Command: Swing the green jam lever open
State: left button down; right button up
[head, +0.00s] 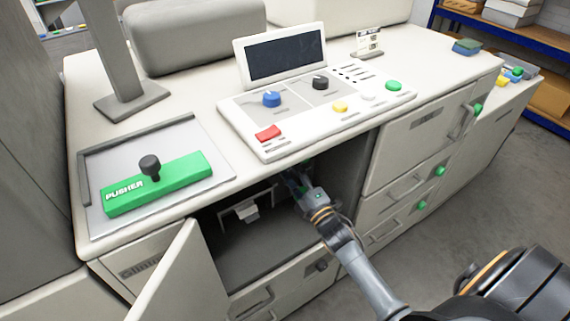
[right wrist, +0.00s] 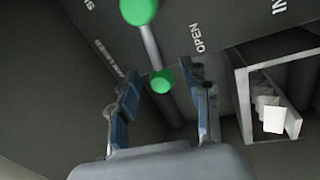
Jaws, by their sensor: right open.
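The green jam lever (right wrist: 148,45) shows in the right wrist view on a dark panel inside the cabinet. It is a grey rod with a large green ball at the top of the picture and a smaller green knob (right wrist: 162,81) lower down. The word OPEN is printed to its right. My right gripper (right wrist: 165,76) is open, and the smaller knob appears between its fingertips; I cannot tell whether they touch it. In the head view my right gripper (head: 296,180) reaches into the open cabinet, and the lever is mostly hidden there. My left gripper is not in view.
The cabinet door (head: 185,280) stands open at the left of the opening. A countertop edge and control console (head: 310,105) overhang the arm. A pale box-like opening (right wrist: 243,95) is right of the lever. A green pusher (head: 175,183) lies on the counter. Closed drawers (head: 400,185) are at right.

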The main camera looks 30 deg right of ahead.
jog(key=s+f, duration=0.1)
jog(key=s, duration=0.7)
jog(key=shift+s+f, duration=0.2)
jog(key=shift+f, duration=0.05)
